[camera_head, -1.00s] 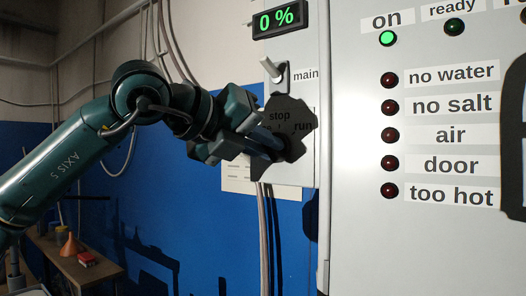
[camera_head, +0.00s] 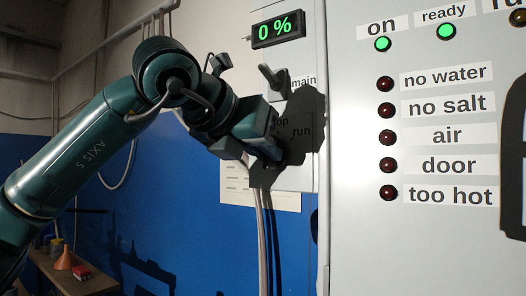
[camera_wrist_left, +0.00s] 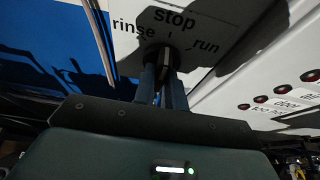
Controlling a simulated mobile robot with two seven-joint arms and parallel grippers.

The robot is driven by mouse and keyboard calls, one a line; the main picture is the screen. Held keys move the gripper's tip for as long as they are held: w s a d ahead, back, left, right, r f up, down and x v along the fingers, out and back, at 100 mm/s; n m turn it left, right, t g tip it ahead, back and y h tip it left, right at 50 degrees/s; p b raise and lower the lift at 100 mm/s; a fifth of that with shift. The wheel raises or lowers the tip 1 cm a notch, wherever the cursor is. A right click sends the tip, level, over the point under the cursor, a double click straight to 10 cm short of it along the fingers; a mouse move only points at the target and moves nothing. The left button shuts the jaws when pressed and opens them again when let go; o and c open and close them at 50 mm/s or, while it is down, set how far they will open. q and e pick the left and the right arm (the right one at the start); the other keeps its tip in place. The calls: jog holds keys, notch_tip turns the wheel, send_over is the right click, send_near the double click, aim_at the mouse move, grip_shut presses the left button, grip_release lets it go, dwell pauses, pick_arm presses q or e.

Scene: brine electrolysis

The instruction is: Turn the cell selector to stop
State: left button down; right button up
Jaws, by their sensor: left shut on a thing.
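The cell selector is a dark knob (camera_wrist_left: 165,58) on a light plate (camera_wrist_left: 205,14) marked rinse, stop and run. In the left wrist view, stop is above the knob, rinse to its left and run to its right. My left gripper (camera_wrist_left: 163,82) has its two blue fingers shut on the knob from both sides. Which mark the knob points to is hard to tell. In the head view, my left gripper (camera_head: 270,150) is at the plate and hides the knob, rinse and part of stop. My right gripper is not in view.
The main switch (camera_head: 272,80) sits just above my left gripper, below the display (camera_head: 278,29) reading 0 %. A grey cabinet (camera_head: 420,250) with lamps stands right; on and the ready lamp (camera_head: 446,31) glow green. A bench (camera_head: 70,275) is at lower left.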

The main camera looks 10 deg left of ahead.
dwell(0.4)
pick_arm(q)
jog(key=c, duration=1.4)
grip_release()
jog(key=shift+c, duration=0.2)
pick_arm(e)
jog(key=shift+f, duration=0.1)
pick_arm(q)
jog(key=shift+s, duration=0.1)
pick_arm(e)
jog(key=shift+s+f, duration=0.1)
pick_arm(q)
jog(key=b+v, duration=0.2)
jog(key=v, duration=1.1)
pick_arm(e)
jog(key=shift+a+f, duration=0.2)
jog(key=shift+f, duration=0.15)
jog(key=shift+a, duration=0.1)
